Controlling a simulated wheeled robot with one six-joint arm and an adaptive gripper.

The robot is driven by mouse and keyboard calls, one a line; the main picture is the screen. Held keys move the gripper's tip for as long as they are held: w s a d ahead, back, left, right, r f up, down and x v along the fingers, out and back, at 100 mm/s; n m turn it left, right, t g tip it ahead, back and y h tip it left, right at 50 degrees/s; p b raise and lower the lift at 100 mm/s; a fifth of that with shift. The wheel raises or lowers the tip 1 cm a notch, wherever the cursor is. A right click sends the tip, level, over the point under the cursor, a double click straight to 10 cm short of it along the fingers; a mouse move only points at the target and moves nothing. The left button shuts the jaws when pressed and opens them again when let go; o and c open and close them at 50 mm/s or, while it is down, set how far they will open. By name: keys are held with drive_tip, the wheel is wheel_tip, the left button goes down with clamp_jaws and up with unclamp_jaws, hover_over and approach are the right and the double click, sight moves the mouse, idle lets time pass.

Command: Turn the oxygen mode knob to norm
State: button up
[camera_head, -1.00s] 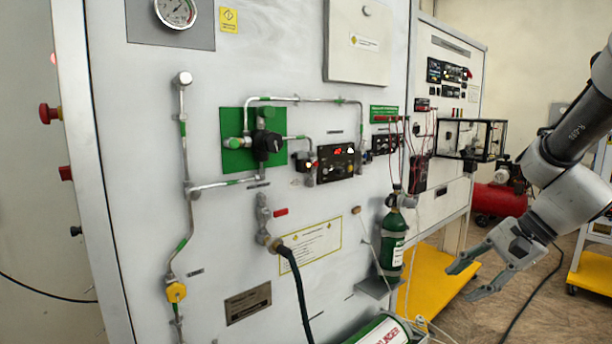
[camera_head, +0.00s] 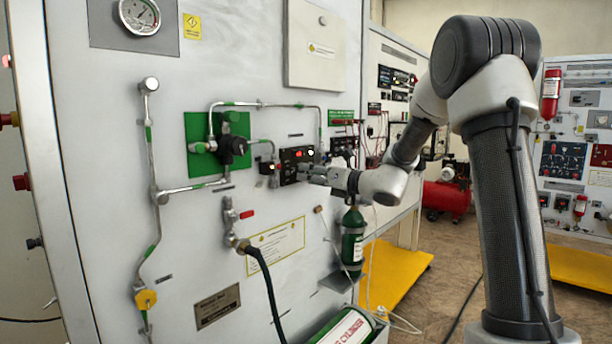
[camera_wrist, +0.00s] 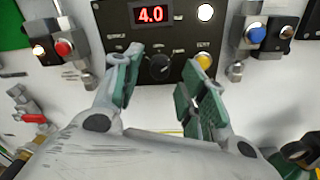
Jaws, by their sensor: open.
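The small black control panel (camera_wrist: 172,42) fills the upper middle of the wrist view, with a red display (camera_wrist: 150,14) reading 4.0. The black oxygen mode knob (camera_wrist: 159,67) sits low on it; the small labels around it are too blurred to read surely. My gripper (camera_wrist: 162,73) is open, its green-padded fingers left and right of the knob and apart from it. In the head view the panel (camera_head: 296,158) is at the middle, partly covered by my gripper (camera_head: 308,173), which points left at it. The knob is hidden there.
In the wrist view a yellow button (camera_wrist: 205,60) is close to the right finger. Red (camera_wrist: 64,48) and blue (camera_wrist: 256,33) fittings flank the panel. In the head view pipework (camera_head: 223,147) is left, and a green bottle (camera_head: 352,240) hangs below my gripper.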

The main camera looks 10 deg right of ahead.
drive_tip(key=shift+x, duration=0.9)
clamp_jaws()
